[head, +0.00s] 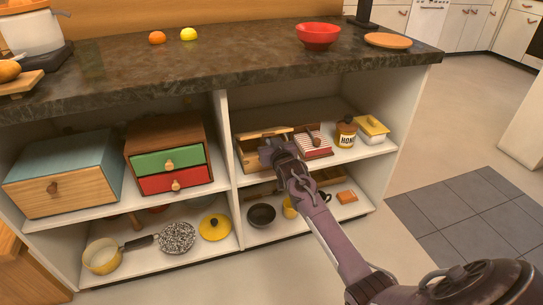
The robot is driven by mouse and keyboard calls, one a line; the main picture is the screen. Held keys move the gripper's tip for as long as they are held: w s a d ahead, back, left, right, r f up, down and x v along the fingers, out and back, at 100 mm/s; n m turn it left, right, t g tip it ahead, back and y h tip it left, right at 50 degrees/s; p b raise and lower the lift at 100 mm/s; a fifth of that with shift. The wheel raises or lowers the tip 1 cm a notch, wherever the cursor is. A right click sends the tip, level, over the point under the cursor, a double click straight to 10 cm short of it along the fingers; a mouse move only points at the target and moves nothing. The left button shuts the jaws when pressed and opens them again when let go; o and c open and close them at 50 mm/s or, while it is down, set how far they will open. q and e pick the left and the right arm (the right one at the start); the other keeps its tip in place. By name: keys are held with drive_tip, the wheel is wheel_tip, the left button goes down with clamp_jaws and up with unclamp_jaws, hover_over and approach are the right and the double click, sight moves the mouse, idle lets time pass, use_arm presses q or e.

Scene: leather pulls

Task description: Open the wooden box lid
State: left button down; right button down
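A light wooden box (246,157) stands on the upper shelf of the right compartment, just right of the middle divider. Its upper edge shows as a pale wooden strip. My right gripper (270,151) is at the front of the box and covers part of it, so I cannot tell how the lid sits or whether they touch. The fingers are small and dark, and their opening is unclear. My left gripper is not in view.
A red-and-white striped item (314,141), a honey jar (346,133) and a yellow-lidded dish (373,128) stand to the right on the shelf. The middle divider (228,150) is close on the left. The dark countertop (230,62) overhangs above.

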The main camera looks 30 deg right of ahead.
drive_tip(key=shift+w+d+r+b, duration=0.15)
drive_tip(key=shift+w+r, duration=0.3)
drive_tip(key=shift+w, duration=0.25)
drive_tip(key=shift+w+d+r+b, duration=0.2)
drive_tip(key=shift+w+r, duration=0.25)
drive_tip(key=shift+w, duration=0.25)
drive_tip(key=shift+w+d+r+b, duration=0.15)
drive_tip(key=shift+w+r, duration=0.3)
drive_tip(key=shift+w, duration=0.25)
drive_tip(key=shift+w+d+r+b, duration=0.2)
drive_tip(key=shift+w+b, duration=0.45)
drive_tip(key=shift+w, duration=0.1)
drive_tip(key=shift+w+d+r+b, duration=0.15)
drive_tip(key=shift+w+r+b, duration=0.05)
drive_tip(key=shift+w+b, duration=0.55)
drive_tip(key=shift+w+d+r+b, duration=0.2)
drive_tip(key=shift+w+b, duration=0.4)
drive_tip(key=shift+w, duration=0.2)
drive_tip(key=b, duration=0.1)
drive_tip(key=w, duration=0.1)
drive_tip(key=w+r+b, duration=0.1)
drive_tip(key=shift+w+d+b, duration=0.25)
drive_tip(key=shift+d+b, duration=0.05)
